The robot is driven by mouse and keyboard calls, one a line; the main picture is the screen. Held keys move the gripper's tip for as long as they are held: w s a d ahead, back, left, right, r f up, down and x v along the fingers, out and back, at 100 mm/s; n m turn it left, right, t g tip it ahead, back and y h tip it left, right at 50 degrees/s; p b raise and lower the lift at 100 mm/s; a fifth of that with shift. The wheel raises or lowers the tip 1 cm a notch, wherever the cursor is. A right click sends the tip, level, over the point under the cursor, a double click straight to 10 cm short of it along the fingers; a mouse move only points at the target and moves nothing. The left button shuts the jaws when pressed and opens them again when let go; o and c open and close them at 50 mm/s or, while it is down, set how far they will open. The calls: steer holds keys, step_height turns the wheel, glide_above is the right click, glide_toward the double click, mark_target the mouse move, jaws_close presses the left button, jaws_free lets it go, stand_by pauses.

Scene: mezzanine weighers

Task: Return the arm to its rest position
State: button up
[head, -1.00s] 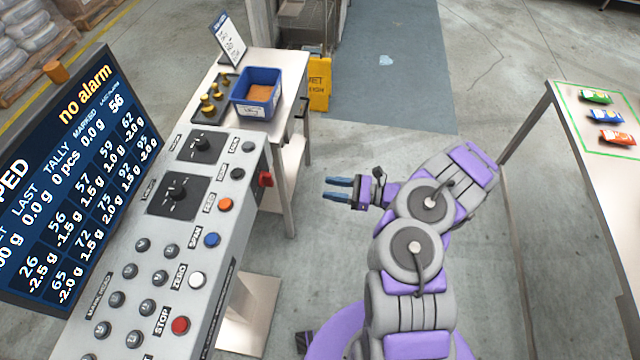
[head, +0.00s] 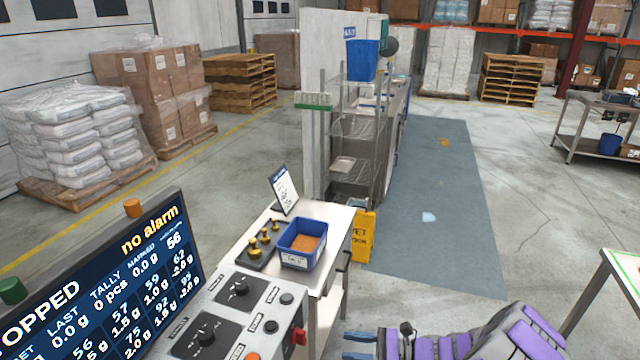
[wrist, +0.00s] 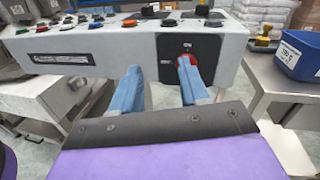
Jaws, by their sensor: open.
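My gripper (head: 362,346) is at the bottom edge of the head view, right of the control console (head: 225,322), its blue fingers pointing left. In the wrist view my gripper (wrist: 163,82) is open, with nothing between its two blue fingers. Beyond the fingers is the console's side face (wrist: 215,58) with a red switch (wrist: 186,61) on a black plate. The right finger overlaps the red switch in that view; I cannot tell whether they touch.
A steel side table (head: 333,228) holds a blue bin (head: 290,258) with brown contents, brass weights (head: 265,238) and a sign card (head: 283,190). A yellow wet-floor sign (head: 362,238) stands beside it. Another table (head: 622,268) is at right.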

steer(key=s+a+r+n+g+h, duration=0.35)
steer(key=s+a+r+n, duration=0.2)
steer(key=s+r, duration=0.25)
steer(key=s+a+r+n+g+h, duration=0.3)
steer(key=s+a+r+n+g, duration=0.15)
steer(key=s+r+n, duration=0.35)
steer(key=s+d+r+n+t+h, duration=0.1)
steer(key=s+d+r+n+h, duration=0.1)
steer(key=s+d+h, duration=0.3)
steer(key=s+d+r+n+t+h, duration=0.2)
steer(key=s+d+h, duration=0.4)
steer(key=s+d, duration=0.3)
steer(key=s, duration=0.3)
steer(key=shift+d+n+t, duration=0.3)
steer(key=shift+d+n, duration=0.05)
steer(key=shift+a+h, duration=0.15)
steer(key=shift+h, duration=0.1)
